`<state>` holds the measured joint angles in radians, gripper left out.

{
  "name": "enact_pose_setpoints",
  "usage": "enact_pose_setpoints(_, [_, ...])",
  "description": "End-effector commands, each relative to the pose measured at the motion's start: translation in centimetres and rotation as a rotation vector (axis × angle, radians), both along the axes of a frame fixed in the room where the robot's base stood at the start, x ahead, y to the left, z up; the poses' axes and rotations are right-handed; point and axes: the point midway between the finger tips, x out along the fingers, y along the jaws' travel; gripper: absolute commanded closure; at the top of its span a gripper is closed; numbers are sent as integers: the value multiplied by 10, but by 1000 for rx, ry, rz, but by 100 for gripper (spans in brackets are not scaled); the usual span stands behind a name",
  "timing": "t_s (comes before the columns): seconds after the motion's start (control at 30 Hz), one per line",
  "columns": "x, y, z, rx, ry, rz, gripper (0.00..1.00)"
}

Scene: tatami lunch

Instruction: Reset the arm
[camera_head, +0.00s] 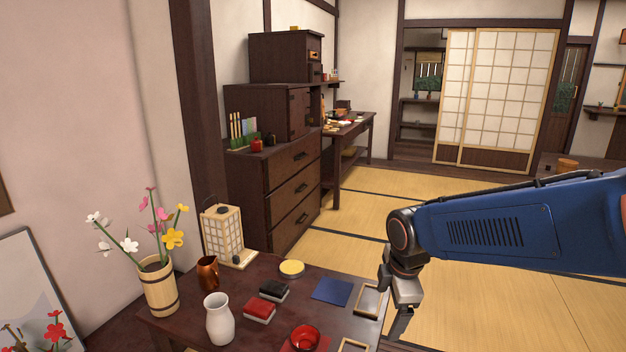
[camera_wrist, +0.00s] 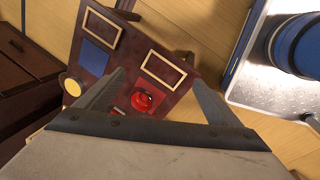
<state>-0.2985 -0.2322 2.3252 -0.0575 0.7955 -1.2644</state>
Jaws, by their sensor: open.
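My arm (camera_head: 520,225) reaches in from the right in the head view, over the tatami floor. My gripper (camera_head: 402,318) hangs down at the right edge of the low dark table (camera_head: 190,325). In the wrist view my gripper (camera_wrist: 160,92) shows its two fingers spread wide apart with nothing between them touching. Beyond the fingers lie the tabletop and a red bowl (camera_wrist: 143,98).
On the table stand a white vase (camera_head: 219,320), a copper jug (camera_head: 208,273), a flower bucket (camera_head: 159,287), a paper lantern (camera_head: 222,235), black and red boxes, a blue square (camera_head: 332,291) and wooden frames (camera_head: 371,300). A stepped chest (camera_head: 285,195) stands behind. Tatami is clear on the right.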

Motion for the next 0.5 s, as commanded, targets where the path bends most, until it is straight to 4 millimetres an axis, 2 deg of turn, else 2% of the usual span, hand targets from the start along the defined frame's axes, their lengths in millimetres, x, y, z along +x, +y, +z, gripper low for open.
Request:
enact_pose_setpoints(0.03, [-10, -11, 8, 24, -11, -86, 12])
enact_pose_setpoints(0.2, [-45, -41, 25, 109, -30, -387, 12])
enact_pose_setpoints(0.5, [-109, -83, 42, 275, -64, -911, 12])
